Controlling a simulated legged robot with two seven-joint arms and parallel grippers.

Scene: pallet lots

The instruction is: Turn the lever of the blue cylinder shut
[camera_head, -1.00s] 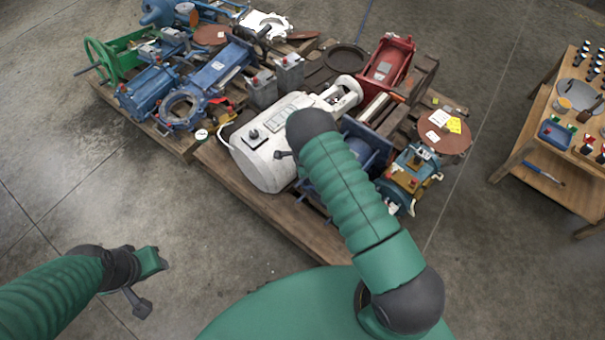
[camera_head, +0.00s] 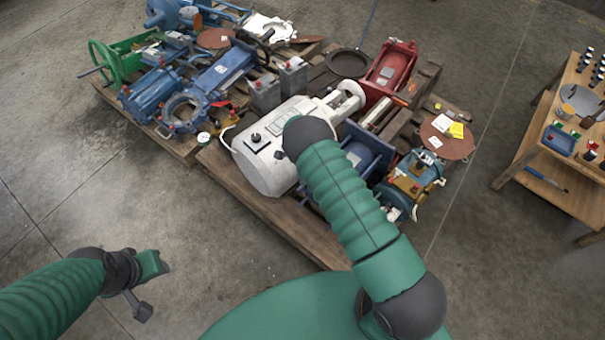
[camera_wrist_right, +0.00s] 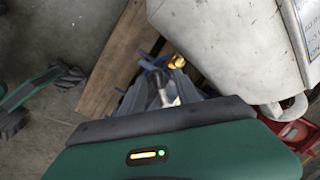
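A blue cylinder-shaped body with end flanges (camera_head: 366,152) lies on the near pallet, partly behind my right arm. In the right wrist view, a blue-grey part with a brass fitting (camera_wrist_right: 176,62) and a pale rod-like piece (camera_wrist_right: 166,88) shows just beyond my gripper housing; I cannot tell whether this rod is the lever. Contact cannot be made out. My left gripper (camera_head: 146,284) is open and empty over the floor at lower left.
A white tank (camera_head: 268,160) lies beside the blue body on the wooden pallet (camera_head: 290,225). A teal pump with brass parts (camera_head: 412,182) and a rusty disc (camera_head: 445,138) stand to the right. A wooden table (camera_head: 540,150) is at far right. The floor at left is clear.

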